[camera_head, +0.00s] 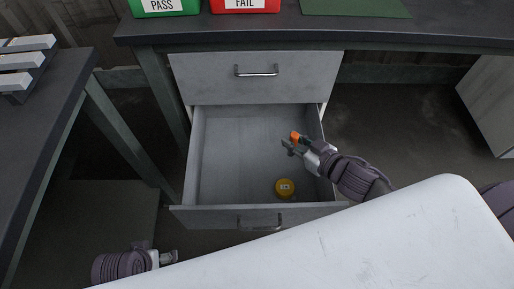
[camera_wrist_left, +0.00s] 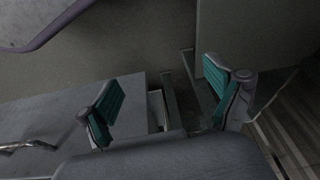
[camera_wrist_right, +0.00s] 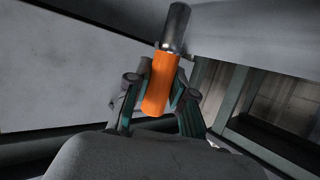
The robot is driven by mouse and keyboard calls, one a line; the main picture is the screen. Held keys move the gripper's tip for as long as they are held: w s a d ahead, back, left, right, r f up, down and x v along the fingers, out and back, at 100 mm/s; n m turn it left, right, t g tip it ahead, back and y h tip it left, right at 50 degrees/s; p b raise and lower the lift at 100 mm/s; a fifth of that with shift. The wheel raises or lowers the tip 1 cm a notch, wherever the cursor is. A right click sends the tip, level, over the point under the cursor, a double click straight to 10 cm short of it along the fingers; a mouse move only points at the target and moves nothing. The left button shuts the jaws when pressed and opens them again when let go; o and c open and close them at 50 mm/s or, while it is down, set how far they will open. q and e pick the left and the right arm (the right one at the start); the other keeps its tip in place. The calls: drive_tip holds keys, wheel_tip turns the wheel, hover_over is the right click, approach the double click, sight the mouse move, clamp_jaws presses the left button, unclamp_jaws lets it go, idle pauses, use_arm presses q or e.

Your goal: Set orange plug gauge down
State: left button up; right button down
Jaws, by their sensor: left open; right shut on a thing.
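The orange plug gauge (camera_wrist_right: 160,85) is held between the fingers of my right gripper (camera_wrist_right: 158,105). It has an orange handle and a grey metal end that points away from my wrist. In the head view, my right gripper (camera_head: 291,147) holds the gauge (camera_head: 296,136) over the right side of an open drawer (camera_head: 228,150). Whether the gauge touches the drawer is hard to tell. My left gripper (camera_wrist_left: 165,110) is open and empty. In the head view it shows at the lower left (camera_head: 168,257), outside the drawer.
A yellow round object (camera_head: 285,188) lies in the drawer near its front. The drawer's left and middle floor is bare. A green PASS bin (camera_head: 165,6) and a red FAIL bin (camera_head: 245,5) stand on the bench (camera_head: 300,30) above. Another table (camera_head: 40,110) is at left.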

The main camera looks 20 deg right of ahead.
use_arm(q)
drive_tip(key=b+v, duration=0.2)
drive_tip(key=v, duration=0.4)
use_arm(e)
drive_tip(key=w+a, duration=0.3)
drive_tip(key=w, duration=0.5)
drive_tip(key=w+a, duration=0.3)
drive_tip(key=w, duration=0.4)
use_arm(q)
drive_tip(key=w+d+r+t+h+b, duration=0.1)
drive_tip(key=w+d+r+t+b, duration=0.1)
drive_tip(key=w+t, duration=0.3)
drive_tip(key=w+d+r+t+h+b, duration=0.1)
drive_tip(key=w+d+r+t+b, duration=0.1)
drive_tip(key=w, duration=0.7)
wheel_tip(320, 180, up, 2)
drive_tip(key=t+b, duration=0.1)
drive_tip(key=t, duration=0.1)
drive_tip(key=shift+d+r+t+h, duration=0.2)
drive_tip(key=shift+d+t+h, duration=0.1)
drive_tip(key=shift+d+t, duration=0.1)
use_arm(e)
wheel_tip(320, 180, down, 12)
drive_tip(key=shift+d, duration=0.2)
use_arm(q)
drive_tip(key=shift+r+m, duration=0.1)
drive_tip(key=shift+m, duration=0.2)
use_arm(e)
drive_tip(key=shift+w, duration=0.1)
